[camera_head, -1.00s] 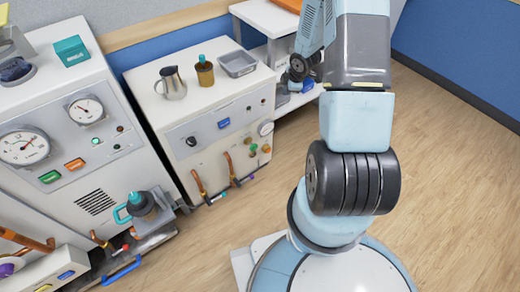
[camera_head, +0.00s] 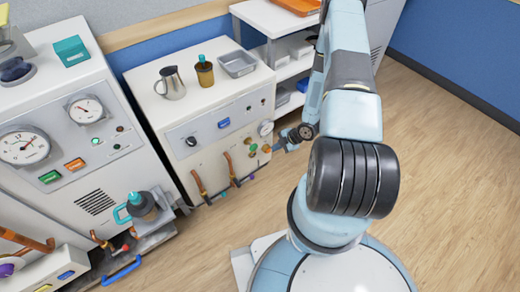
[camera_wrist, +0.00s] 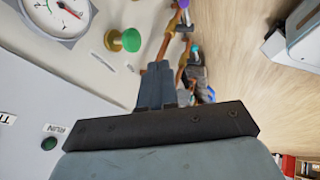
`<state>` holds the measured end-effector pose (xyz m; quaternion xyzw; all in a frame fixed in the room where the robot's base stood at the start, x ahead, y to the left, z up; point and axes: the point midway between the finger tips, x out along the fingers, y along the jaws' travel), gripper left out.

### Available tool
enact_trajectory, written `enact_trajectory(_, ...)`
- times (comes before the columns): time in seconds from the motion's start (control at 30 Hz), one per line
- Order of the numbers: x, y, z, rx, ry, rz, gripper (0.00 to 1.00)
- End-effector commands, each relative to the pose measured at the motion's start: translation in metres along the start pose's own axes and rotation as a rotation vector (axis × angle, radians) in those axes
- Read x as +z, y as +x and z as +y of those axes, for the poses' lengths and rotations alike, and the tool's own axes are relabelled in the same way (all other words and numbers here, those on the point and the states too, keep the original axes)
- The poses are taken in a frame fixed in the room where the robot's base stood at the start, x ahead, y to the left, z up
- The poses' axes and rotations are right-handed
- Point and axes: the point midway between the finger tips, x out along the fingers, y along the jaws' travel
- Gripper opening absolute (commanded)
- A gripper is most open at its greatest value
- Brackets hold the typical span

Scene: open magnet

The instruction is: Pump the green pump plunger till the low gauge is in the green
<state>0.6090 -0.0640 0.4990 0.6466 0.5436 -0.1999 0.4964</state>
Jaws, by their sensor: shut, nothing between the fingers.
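The green plunger knob (camera_head: 253,147) sticks out of the side of the middle white cabinet. In the wrist view the green knob (camera_wrist: 125,41) stands up and left of my fingertips, with a clear gap. The low gauge (camera_head: 265,128) is a small round white dial above the knob. My gripper (camera_wrist: 158,68) is shut and empty. In the head view my gripper (camera_head: 279,147) is just right of the knob, apart from it.
Copper pipes (camera_wrist: 167,33) run close beyond my fingertips. The left cabinet carries two larger gauges (camera_head: 24,147). A metal jug (camera_head: 171,83), a brown bottle (camera_head: 205,71) and a grey tray (camera_head: 238,64) stand on the middle cabinet. The wooden floor (camera_head: 440,190) at right is free.

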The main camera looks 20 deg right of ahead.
Motion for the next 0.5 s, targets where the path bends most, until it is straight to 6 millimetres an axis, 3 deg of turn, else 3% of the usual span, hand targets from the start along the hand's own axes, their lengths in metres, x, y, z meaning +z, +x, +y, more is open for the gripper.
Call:
enact_trajectory(0.33, 0.000, 0.002, 0.000, 0.000, 0.000, -0.001, 0.00)
enact_trajectory(0.5, 0.000, 0.018, 0.000, 0.000, -0.001, 0.000, 0.00)
